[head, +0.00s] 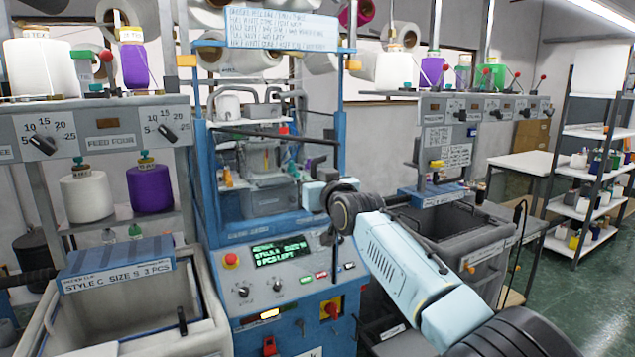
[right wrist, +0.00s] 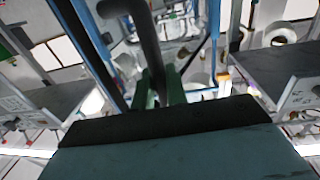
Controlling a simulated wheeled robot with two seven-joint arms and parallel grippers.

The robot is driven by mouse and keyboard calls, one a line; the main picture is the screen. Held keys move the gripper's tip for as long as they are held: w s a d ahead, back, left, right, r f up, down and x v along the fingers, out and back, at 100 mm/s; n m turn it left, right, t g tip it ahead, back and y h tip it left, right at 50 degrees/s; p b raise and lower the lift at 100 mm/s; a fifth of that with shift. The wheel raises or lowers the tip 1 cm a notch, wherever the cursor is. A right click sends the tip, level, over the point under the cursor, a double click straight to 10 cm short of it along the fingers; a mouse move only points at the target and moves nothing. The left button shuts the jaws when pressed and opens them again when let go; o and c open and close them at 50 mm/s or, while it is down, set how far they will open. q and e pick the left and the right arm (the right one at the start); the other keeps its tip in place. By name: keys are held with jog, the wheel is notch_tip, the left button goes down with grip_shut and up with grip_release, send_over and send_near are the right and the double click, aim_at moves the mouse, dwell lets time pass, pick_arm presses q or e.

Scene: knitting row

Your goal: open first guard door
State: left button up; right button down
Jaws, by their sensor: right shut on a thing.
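The knitting machine with the blue frame (head: 203,190) stands in the middle of the head view. Its guarded front shows the inner works (head: 262,160) behind it. I cannot tell how far the guard door is open. My right gripper (head: 318,196) is at the right side of this front, above the control panel. In the right wrist view its green fingers (right wrist: 160,92) are shut on a dark curved handle (right wrist: 148,45). My arm and wrist partly hide the machine's right post. My left gripper is not in view.
The control panel (head: 285,272) with knobs and a lit display is below. A grey bin (head: 205,335) stands at left front, another (head: 470,245) at right. Yarn feed units (head: 95,125) flank the machine. Open green floor (head: 590,290) lies at far right.

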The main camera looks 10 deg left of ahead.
jog(key=shift+a+r, duration=0.1)
jog(key=shift+r, duration=0.1)
jog(key=c, duration=1.8)
grip_release()
jog(key=o, duration=0.3)
jog(key=shift+a+f, duration=0.1)
jog(key=shift+f, duration=0.05)
jog(key=b+v, duration=0.1)
jog(key=v, duration=1.2)
jog(key=shift+s+b, duration=0.15)
jog(key=shift+b, duration=0.2)
jog(key=shift+c, duration=0.3)
